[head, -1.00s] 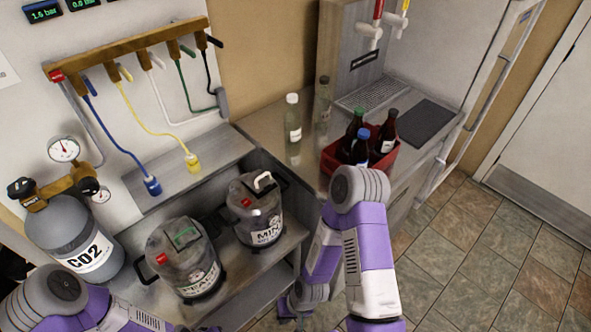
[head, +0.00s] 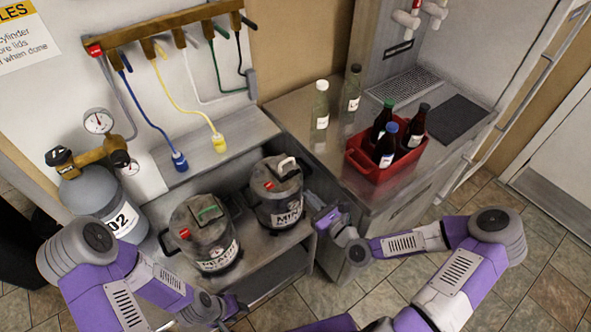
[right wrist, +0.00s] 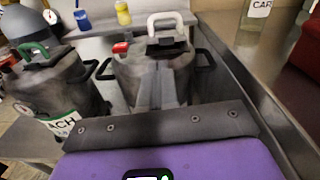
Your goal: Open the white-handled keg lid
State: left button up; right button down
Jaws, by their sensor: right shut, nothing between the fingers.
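The white-handled keg (head: 278,208) stands on the low shelf, right of the green-handled keg (head: 207,245). Its white handle (head: 287,167) stands up from the lid, which looks seated on top. In the right wrist view the white handle (right wrist: 165,22) and the keg body (right wrist: 150,82) are straight ahead. My right gripper (head: 318,206) is shut and empty, just right of this keg at about its body height, apart from the handle. My left gripper (head: 236,306) is low in front of the shelf; its jaws are too small to read.
A steel counter (head: 300,108) rises close on the right, with a red crate (head: 372,166) of bottles and two clear bottles. A CO2 cylinder (head: 100,205) stands left. Coloured hoses hang behind the kegs from a wooden manifold (head: 160,28). Tiled floor is open in front.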

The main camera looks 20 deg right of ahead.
aim_at(296, 180)
jog(key=shift+m+t, duration=0.5)
jog(key=shift+m, duration=0.2)
jog(key=x, duration=0.3)
jog(key=d+r+x, duration=0.1)
jog(key=x, duration=0.2)
jog(key=b+x, duration=0.1)
jog(key=x, duration=0.2)
jog(key=shift+w+d+r, duration=0.1)
jog(key=shift+w+r, duration=0.15)
jog(key=shift+w, duration=0.4)
